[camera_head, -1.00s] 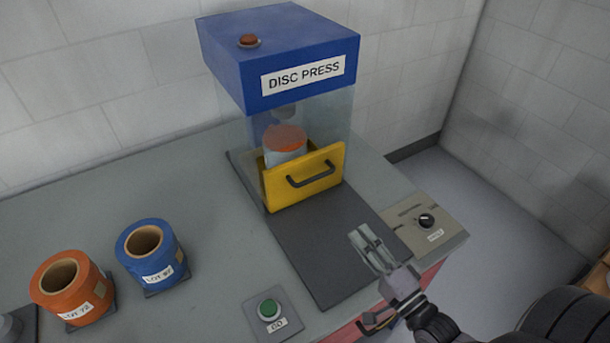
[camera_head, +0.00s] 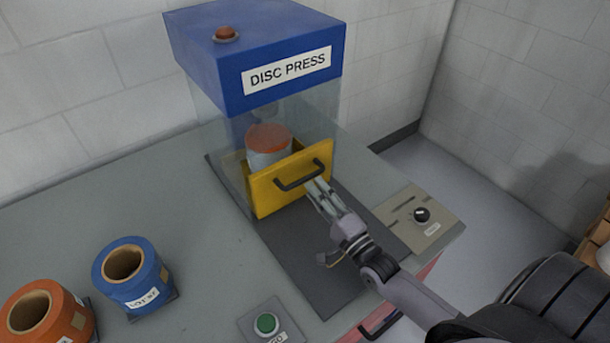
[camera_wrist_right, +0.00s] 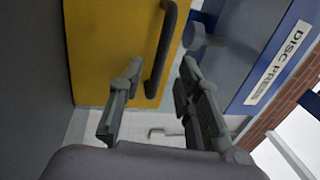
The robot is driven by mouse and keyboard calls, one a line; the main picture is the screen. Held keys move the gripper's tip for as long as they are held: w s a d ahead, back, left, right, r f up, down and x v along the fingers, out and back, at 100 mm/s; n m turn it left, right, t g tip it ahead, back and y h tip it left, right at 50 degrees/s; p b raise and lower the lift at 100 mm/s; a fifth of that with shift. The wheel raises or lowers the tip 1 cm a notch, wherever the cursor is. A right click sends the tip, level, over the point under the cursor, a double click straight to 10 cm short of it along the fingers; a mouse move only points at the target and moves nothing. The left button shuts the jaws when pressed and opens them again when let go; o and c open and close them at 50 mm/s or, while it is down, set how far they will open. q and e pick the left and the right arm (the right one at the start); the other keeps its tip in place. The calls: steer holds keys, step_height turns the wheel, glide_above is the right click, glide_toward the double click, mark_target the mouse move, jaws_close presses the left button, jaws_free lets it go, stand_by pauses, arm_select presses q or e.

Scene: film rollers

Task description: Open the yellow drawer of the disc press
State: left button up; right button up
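The disc press (camera_head: 262,70) stands on the bench with a blue, labelled top and clear walls. Its yellow drawer (camera_head: 268,190) is at the front, with a dark handle (camera_head: 299,178) on its face. An orange-topped cylinder (camera_head: 268,145) shows behind the drawer front. My right gripper (camera_head: 314,187) is at the handle from the front right. In the right wrist view its fingers (camera_wrist_right: 160,68) are apart, with the handle (camera_wrist_right: 160,55) showing between them in front of the yellow face (camera_wrist_right: 100,45). Contact cannot be told. My left gripper is not in view.
A dark mat (camera_head: 310,260) lies before the press. A control box with a black knob (camera_head: 421,215) is at the right, a green button (camera_head: 266,323) at the front. Blue (camera_head: 132,275) and orange (camera_head: 47,312) rolls stand at the left. The bench between rolls and press is clear.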

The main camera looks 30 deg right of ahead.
mark_target(305, 177)
steer(key=x, duration=0.5)
steer(key=shift+p, duration=0.3)
jaws_close()
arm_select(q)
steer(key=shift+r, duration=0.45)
arm_select(e)
steer(key=shift+f, duration=0.1)
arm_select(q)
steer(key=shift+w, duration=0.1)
